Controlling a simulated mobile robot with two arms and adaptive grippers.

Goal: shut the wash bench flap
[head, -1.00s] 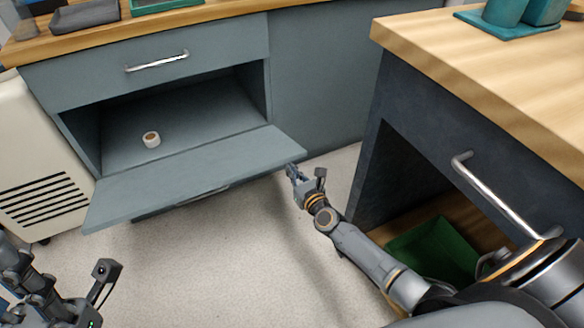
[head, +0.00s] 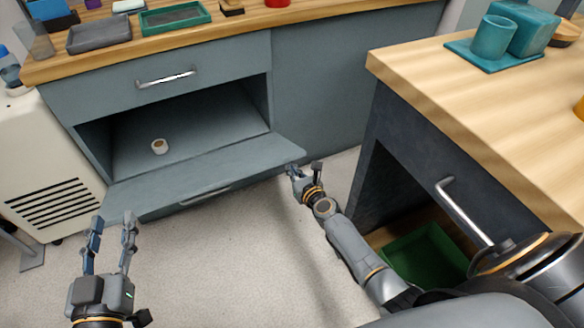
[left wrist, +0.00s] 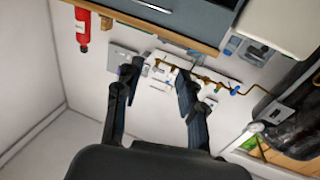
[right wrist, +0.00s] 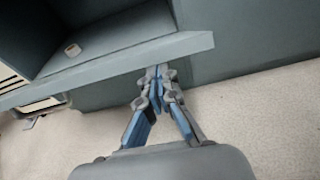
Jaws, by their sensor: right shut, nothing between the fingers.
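The wash bench (head: 330,85) is grey-blue with a wooden top. Its flap (head: 205,168) hangs open below the drawer, tilted slightly, with a handle (head: 205,195) on its underside. The flap also shows in the right wrist view (right wrist: 110,68). My right gripper (head: 292,170) is shut and empty at the flap's right front corner. In the right wrist view its fingertips (right wrist: 160,72) are at the flap's lower edge; I cannot tell whether they touch. My left gripper (head: 114,222) is open and empty, in front of the flap's left end.
A white cabinet (head: 45,160) with vents stands left of the bench. A dark bench with a wooden top (head: 480,110) and a green bin (head: 425,255) under it stands close on the right. The floor between is clear.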

